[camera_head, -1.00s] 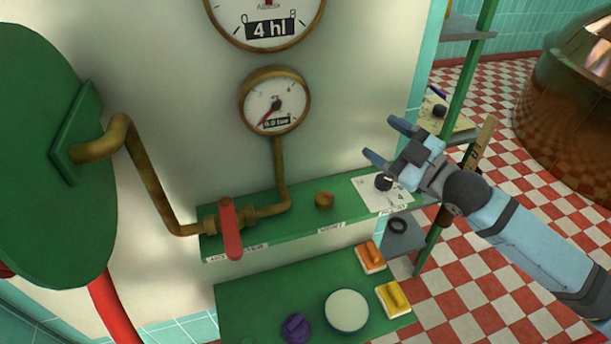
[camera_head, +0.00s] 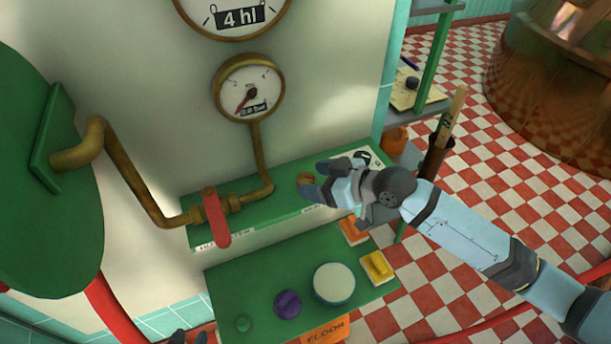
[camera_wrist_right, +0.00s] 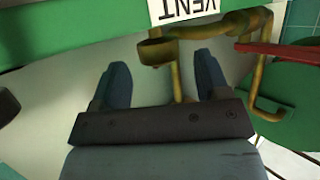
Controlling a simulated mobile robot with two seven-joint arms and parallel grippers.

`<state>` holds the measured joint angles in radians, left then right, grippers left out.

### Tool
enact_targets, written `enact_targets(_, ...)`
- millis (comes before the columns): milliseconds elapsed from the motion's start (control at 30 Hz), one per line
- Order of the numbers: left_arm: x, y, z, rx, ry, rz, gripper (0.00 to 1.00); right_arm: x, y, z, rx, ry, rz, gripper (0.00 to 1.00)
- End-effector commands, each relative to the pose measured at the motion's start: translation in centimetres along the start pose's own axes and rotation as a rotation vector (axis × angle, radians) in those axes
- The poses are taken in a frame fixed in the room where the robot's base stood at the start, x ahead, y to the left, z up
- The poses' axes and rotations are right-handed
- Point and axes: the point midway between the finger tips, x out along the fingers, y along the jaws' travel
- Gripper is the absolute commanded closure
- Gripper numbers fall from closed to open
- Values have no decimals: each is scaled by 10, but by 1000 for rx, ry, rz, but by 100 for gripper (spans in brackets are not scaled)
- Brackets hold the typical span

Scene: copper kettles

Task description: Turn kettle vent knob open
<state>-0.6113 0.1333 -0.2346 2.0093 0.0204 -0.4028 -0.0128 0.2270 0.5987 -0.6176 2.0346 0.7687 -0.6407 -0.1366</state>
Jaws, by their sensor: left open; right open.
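The brass vent knob (camera_head: 305,179) sits on the green panel ledge (camera_head: 275,202), right of the red-handled valve (camera_head: 214,218). My right gripper (camera_head: 314,180) is open, with its blue fingers beside the knob; the arm covers part of the VENT label. In the right wrist view the knob (camera_wrist_right: 155,51) is just beyond the open fingers (camera_wrist_right: 161,66), between their lines and nearer the left one. The upside-down VENT label (camera_wrist_right: 185,8) shows there. I cannot tell whether the fingers touch the knob. My left gripper (camera_head: 188,338) only shows its dark tips at the bottom edge.
A dial gauge (camera_head: 249,88) and brass pipe (camera_head: 262,160) are behind the ledge. A shelf with a brush in a holder (camera_head: 436,155) stands at right.

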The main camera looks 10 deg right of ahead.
Motion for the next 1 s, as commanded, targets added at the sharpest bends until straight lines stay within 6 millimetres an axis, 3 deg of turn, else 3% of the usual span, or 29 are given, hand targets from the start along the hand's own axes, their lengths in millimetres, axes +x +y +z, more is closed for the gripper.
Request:
enact_targets(200, 0, 0, -1, 2, 1, 0, 57, 26, 0, -1, 0, 1, 1, 31)
enact_targets(567, 0, 0, 0, 3, -1, 0, 57, 31, 0, 0, -1, 0, 1, 31)
enact_targets(800, 0, 0, 0, 3, -3, 0, 57, 31, 0, 0, -1, 0, 1, 81)
enact_targets(1000, 4, -1, 8, 0, -7, 0, 57, 32, 1, 2, -17, 1, -29, 81)
